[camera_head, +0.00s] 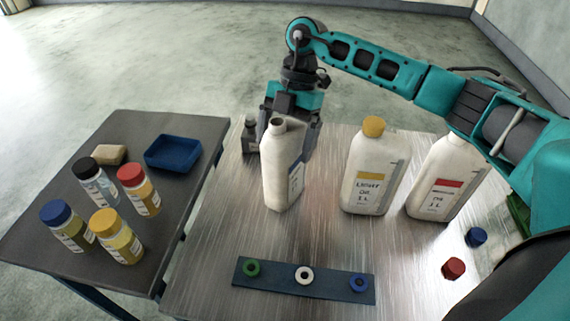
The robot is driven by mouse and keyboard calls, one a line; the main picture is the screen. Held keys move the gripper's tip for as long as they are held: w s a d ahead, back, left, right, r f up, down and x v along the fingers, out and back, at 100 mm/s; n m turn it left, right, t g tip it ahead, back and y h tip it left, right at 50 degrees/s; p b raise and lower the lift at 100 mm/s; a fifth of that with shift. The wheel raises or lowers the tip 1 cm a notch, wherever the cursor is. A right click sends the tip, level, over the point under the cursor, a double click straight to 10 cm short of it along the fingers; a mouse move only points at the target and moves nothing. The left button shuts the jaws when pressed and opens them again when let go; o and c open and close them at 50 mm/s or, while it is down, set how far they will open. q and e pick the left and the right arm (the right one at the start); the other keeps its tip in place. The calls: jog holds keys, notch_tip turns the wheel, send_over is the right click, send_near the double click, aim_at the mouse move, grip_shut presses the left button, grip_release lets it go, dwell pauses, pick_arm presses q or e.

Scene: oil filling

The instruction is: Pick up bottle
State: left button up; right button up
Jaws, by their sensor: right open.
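A white bottle without a cap (281,168) stands upright near the back left of the metal table (320,238). My right gripper (287,128) is open just behind it, pointing down, at the height of its upper part. The bottle hides part of the fingers, so I cannot tell whether they touch it. A white bottle with a yellow cap (371,170) and one with a red label (437,182) stand further right. My right arm covers part of the red-labelled bottle. My left gripper is not in view.
A dark strip with green, white and blue rings (327,284) lies in front. A blue cap (475,237) and a red cap (453,268) lie at right. The dark side table (180,128) holds several small bottles, a blue tray (173,165) and a tan block (110,154).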

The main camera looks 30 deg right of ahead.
jog(key=shift+c, duration=0.4)
jog(key=c, duration=1.2)
jog(key=shift+c, duration=0.4)
jog(key=shift+r, duration=0.15)
